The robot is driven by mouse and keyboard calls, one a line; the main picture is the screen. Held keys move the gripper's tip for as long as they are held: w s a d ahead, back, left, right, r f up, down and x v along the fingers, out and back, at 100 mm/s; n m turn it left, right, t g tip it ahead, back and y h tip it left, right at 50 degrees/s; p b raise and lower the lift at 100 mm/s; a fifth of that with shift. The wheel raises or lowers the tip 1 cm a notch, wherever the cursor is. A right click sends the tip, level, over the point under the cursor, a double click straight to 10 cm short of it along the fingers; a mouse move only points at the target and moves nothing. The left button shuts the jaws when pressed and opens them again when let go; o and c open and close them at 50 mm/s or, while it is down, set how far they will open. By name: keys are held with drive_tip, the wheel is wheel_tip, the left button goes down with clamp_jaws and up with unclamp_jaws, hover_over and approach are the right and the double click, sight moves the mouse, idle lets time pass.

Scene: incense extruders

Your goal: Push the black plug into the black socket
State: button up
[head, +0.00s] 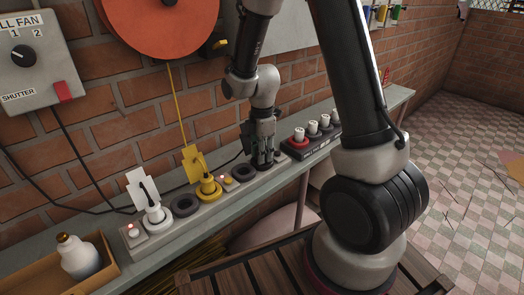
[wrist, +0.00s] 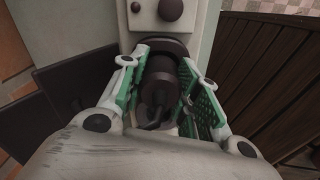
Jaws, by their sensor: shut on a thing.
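My gripper (wrist: 160,90) is shut on the black plug (wrist: 160,85), with its green-padded fingers on either side of the plug's dark round body. In the wrist view a dark round socket rim (wrist: 172,47) shows just beyond the plug, on the pale strip. The plug looks lined up with it, but I cannot tell how deep it sits. In the head view my gripper (head: 263,158) points down at the right part of the socket strip (head: 216,203); its fingers largely hide the plug and the socket there.
A dark block with white-topped knobs (head: 313,128) is close right of my gripper. A brick wall (head: 115,115) runs behind. A white bottle (head: 79,257) stands at lower left.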

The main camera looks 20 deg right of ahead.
drive_tip(key=shift+f, duration=0.15)
drive_tip(key=o, duration=1.1)
wheel_tip(320, 180, up, 12)
drive_tip(key=shift+s+m, duration=0.1)
drive_tip(key=shift+m, duration=0.8)
drive_tip(key=s+d+r+m+t, duration=0.2)
drive_tip(key=s+d+r+m, duration=0.1)
drive_tip(key=s+r+m, duration=0.4)
drive_tip(key=s+d+r+m+t, duration=0.2)
drive_tip(key=s+d+r+m, duration=0.2)
drive_tip(key=s+m, duration=0.5)
drive_tip(key=s+r, duration=0.2)
drive_tip(key=s, duration=0.3)
drive_tip(key=shift+d+r+m, duration=0.25)
drive_tip(key=shift+r+m, duration=0.1)
drive_tip(key=shift+m, duration=0.05)
